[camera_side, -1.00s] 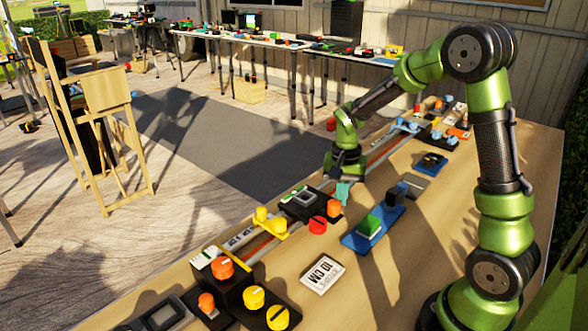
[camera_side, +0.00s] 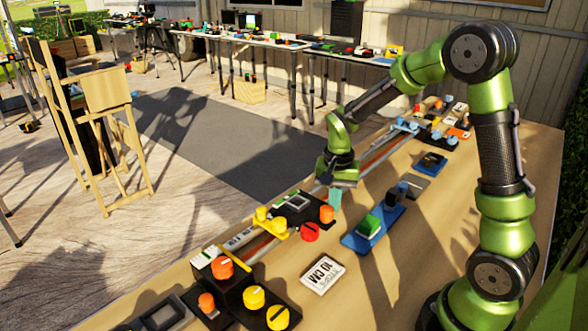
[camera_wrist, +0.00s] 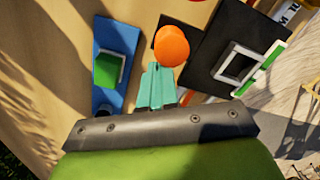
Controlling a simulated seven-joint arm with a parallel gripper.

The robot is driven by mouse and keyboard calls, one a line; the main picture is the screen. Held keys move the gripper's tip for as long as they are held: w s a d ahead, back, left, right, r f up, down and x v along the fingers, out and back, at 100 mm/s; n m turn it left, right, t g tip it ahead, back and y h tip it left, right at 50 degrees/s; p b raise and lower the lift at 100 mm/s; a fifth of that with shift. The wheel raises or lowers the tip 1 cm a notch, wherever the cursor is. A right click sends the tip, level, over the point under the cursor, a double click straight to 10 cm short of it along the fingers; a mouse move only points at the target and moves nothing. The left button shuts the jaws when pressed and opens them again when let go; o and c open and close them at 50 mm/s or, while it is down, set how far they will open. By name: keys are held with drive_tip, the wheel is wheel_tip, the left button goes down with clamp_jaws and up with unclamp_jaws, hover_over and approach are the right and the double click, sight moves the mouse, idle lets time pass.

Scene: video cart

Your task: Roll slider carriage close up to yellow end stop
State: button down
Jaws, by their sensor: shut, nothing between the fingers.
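The slider carriage is a black plate (camera_side: 293,211) with a pale square frame, an orange knob (camera_side: 327,214) and a red knob (camera_side: 310,232). It sits on the rails beside the yellow end stop (camera_side: 270,223), very close to it; I cannot tell whether they touch. My gripper (camera_side: 335,199) is shut and empty, its teal fingers pointing down behind the orange knob, on the side away from the end stop. In the wrist view the fingertips (camera_wrist: 160,70) are right against or just beside the orange knob (camera_wrist: 172,46), and the black plate (camera_wrist: 240,30) lies to the right.
A blue plate with a green block (camera_side: 369,227) lies right of the rail. A white card (camera_side: 322,273) lies on the bench in front. A black box with orange and yellow knobs (camera_side: 240,285) stands at the near end. Blue-knobbed parts (camera_side: 405,125) are at the far end.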

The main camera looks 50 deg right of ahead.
drive_tip(key=shift+a, duration=0.6)
drive_tip(key=shift+d, duration=0.1)
wheel_tip(320, 180, up, 7)
drive_tip(key=d, duration=0.1)
drive_tip(key=shift+d, duration=0.2)
idle(0.7)
drive_tip(key=s+a+r+n+t+y, duration=0.2)
drive_tip(key=s+a+r+n+t, duration=0.5)
drive_tip(key=s+a, duration=0.4)
wheel_tip(320, 180, up, 2)
drive_tip(key=shift+s+a+r+n, duration=0.15)
drive_tip(key=shift+s+a+n, duration=0.1)
drive_tip(key=shift+s+n, duration=0.4)
